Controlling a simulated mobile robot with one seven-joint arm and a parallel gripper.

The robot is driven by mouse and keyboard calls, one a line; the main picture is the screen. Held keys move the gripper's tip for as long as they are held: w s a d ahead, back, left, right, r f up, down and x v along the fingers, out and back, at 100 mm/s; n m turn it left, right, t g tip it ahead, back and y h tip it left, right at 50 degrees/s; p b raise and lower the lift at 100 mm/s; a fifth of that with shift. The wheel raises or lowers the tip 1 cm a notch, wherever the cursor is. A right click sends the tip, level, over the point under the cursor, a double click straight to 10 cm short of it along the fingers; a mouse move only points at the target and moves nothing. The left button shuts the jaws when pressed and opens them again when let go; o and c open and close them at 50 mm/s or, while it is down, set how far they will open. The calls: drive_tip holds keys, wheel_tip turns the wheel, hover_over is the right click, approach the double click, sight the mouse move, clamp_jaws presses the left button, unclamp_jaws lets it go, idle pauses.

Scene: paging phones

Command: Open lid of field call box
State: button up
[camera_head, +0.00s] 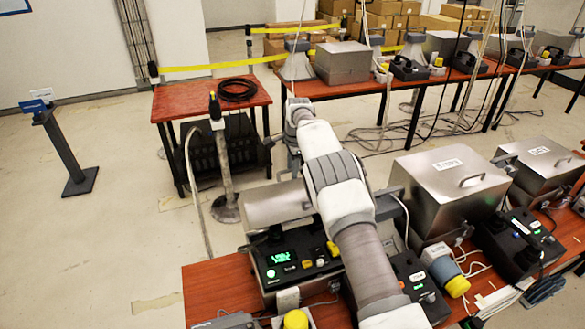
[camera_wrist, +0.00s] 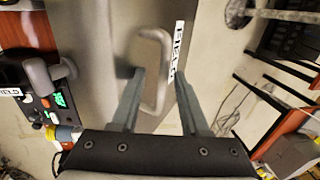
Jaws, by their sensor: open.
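The field call box (camera_head: 277,204) is a metal box at the back of the near red table, partly hidden by my arm. In the wrist view its brushed-metal lid (camera_wrist: 88,30) carries a looped metal handle (camera_wrist: 163,95) and a white label reading FIELD (camera_wrist: 178,48). The lid looks shut. My gripper (camera_wrist: 160,76) is open, with its fingers on either side of the handle. I cannot tell whether either finger touches it.
A black control panel (camera_head: 283,266) with a green display sits in front of the box. A larger metal box (camera_head: 450,190) and another (camera_head: 540,163) stand to the right. A microphone stand (camera_head: 222,170) rises behind. The floor at left is mostly clear.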

drive_tip(key=shift+r, duration=0.15)
drive_tip(key=s+d+r+b, duration=0.1)
drive_tip(key=s+r, duration=0.2)
drive_tip(key=r, duration=1.4)
drive_tip(key=shift+d, duration=0.15)
